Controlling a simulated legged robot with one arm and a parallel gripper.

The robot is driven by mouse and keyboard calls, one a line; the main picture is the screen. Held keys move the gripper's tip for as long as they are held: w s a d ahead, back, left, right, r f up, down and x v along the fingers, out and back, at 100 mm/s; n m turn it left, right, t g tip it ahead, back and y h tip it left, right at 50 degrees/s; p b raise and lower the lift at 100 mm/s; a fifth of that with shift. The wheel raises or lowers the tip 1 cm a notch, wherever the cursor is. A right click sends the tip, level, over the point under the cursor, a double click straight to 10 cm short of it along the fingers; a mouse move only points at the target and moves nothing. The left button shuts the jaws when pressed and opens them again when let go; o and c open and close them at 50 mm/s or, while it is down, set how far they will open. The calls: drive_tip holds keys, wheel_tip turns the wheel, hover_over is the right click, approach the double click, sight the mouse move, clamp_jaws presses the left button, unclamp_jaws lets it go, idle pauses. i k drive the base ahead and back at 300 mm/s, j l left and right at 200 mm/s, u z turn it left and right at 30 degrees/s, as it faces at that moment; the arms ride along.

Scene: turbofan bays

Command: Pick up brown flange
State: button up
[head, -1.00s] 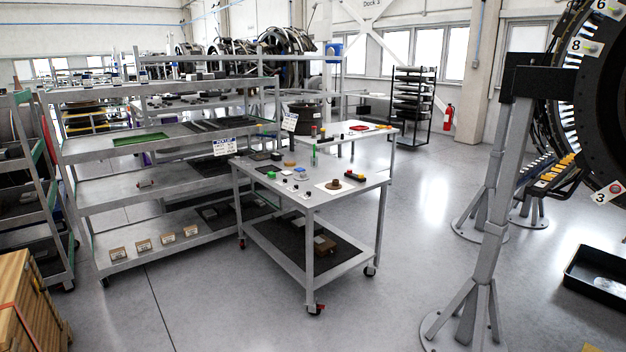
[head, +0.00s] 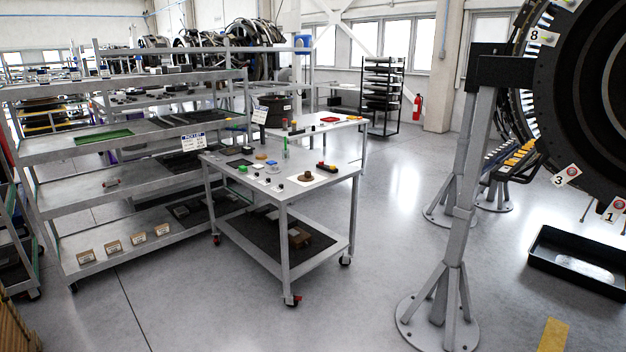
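The brown flange (head: 306,177) is a small round brown piece on a white patch on the top of the grey wheeled cart (head: 335,183), near its right front part. It stands apart from the other small parts there. My gripper is not in the head view.
A long grey shelf rack (head: 70,153) stands left of the cart. A grey engine stand (head: 466,200) with a dark turbofan ring is at right, and a black tray (head: 578,262) lies on the floor. The floor in front of the cart is clear.

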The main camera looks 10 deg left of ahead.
sight(308, 177)
drive_tip(key=i+j+u, duration=0.1)
drive_tip(key=i+u, duration=0.3)
drive_tip(key=i, duration=0.75)
drive_tip(key=i+u, duration=0.1)
drive_tip(key=i, duration=1.05)
drive_tip(key=i+l+u, duration=0.1)
drive_tip(key=i, duration=1.1)
drive_tip(key=i+l+u, duration=0.2)
drive_tip(key=i, duration=0.25)
drive_tip(key=i+l+u, duration=0.1)
drive_tip(key=i+u, duration=0.15)
drive_tip(key=i, duration=0.2)
